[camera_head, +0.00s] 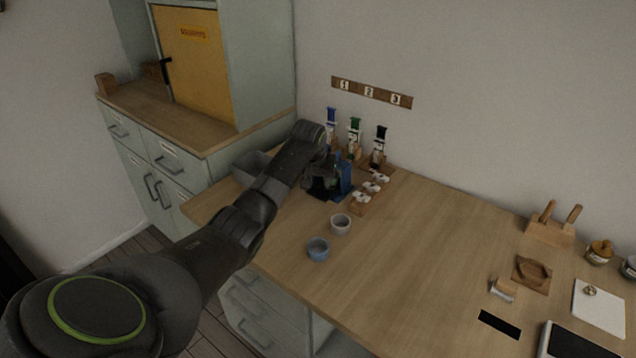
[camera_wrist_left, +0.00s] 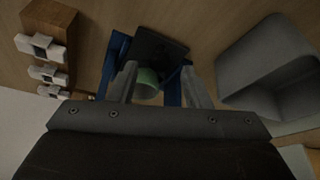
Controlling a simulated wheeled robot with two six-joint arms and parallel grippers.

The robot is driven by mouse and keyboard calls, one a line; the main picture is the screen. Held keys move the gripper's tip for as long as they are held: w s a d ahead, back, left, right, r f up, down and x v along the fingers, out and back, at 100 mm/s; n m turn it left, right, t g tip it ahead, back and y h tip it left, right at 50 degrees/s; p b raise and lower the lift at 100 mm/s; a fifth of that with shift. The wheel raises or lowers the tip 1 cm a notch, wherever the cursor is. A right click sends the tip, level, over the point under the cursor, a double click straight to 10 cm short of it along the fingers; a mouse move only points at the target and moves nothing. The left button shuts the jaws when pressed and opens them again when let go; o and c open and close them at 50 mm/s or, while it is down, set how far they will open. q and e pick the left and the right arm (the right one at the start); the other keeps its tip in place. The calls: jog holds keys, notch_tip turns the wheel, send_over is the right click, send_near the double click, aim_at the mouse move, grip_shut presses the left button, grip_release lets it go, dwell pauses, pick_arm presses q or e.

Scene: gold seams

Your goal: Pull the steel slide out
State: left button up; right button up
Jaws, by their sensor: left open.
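My left gripper (camera_wrist_left: 158,72) is open in the left wrist view, with one grey finger on each side of a pale green round part (camera_wrist_left: 148,82). A blue frame (camera_wrist_left: 112,58) with a dark plate (camera_wrist_left: 160,46) stands just beyond the fingers. I cannot tell whether the fingers touch it. In the head view the blue frame (camera_head: 345,172) stands on the wooden table, partly hidden by my left arm. I cannot make out which part is the steel slide. My right gripper is not in view.
A grey bin (camera_wrist_left: 268,68) stands close to the gripper. A wooden rack with white clips (camera_head: 369,190) is on the other side. A grey cup (camera_head: 340,224) and a blue cup (camera_head: 318,249) stand in front. Three coloured dispensers stand behind. The table's middle is clear.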

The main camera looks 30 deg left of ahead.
pick_arm(q)
jog(key=shift+w+a+f, duration=0.1)
jog(key=shift+w+f, duration=0.15)
jog(key=shift+f, duration=0.4)
grip_shut()
